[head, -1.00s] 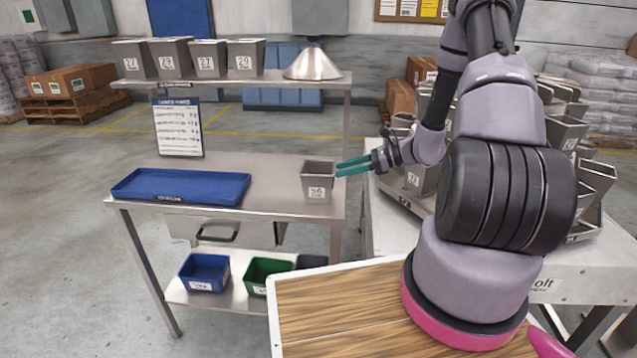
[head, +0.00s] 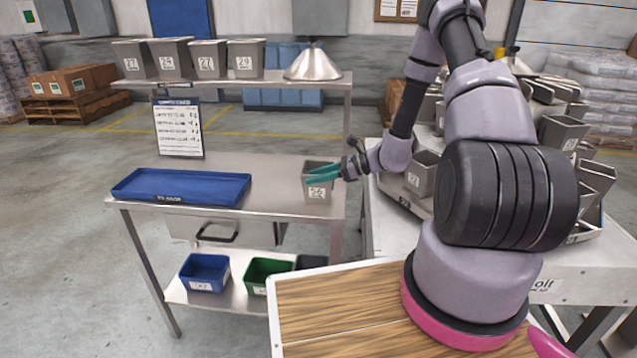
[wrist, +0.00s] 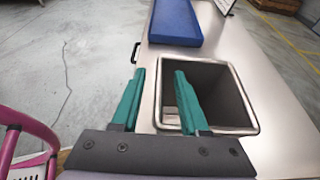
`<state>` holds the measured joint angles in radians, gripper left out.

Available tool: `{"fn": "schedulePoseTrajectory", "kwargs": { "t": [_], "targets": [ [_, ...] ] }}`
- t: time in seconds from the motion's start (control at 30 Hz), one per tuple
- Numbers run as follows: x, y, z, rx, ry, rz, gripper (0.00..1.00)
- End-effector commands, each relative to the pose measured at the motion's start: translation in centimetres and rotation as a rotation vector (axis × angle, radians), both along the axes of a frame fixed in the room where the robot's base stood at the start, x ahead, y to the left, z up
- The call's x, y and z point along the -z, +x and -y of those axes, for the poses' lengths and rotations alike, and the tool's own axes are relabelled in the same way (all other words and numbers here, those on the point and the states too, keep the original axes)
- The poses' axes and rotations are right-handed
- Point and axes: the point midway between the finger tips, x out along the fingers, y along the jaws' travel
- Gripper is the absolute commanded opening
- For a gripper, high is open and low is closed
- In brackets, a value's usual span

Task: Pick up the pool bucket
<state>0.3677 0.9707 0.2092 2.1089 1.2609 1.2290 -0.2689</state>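A grey square metal bucket (head: 317,194) with a white label, seemingly 26, stands upright on the steel table near its right end. No "pool" marking is readable. In the wrist view the bucket (wrist: 230,98) shows its open top and dark inside. My gripper (head: 308,176) is open at the bucket's rim, with its teal fingers spread. In the wrist view my gripper (wrist: 160,74) has its left finger outside the bucket's left rim and its right finger over the opening. Whether either finger touches the wall cannot be told.
A blue tray (head: 181,186) lies on the table's left part. Several similar buckets (head: 208,59) line the upper shelf beside a metal cone (head: 312,65). A sign (head: 178,128) stands at the back. Buckets (head: 421,175) crowd the machine at right.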

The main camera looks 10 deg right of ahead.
Motion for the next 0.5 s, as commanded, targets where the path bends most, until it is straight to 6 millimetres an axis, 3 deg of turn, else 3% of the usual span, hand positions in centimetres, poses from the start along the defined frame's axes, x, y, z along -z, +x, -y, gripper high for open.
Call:
{"fn": "schedulePoseTrajectory", "kwargs": {
  "t": [0.03,0.1,0.5],
  "targets": [
    [-0.01,-0.01,0.02,0.0,0.0,0.0,0.21],
    [-0.01,-0.01,0.03,0.0,0.0,0.0,0.0],
    [0.0,-0.02,0.04,0.0,0.0,-0.001,0.0]
  ]
}}
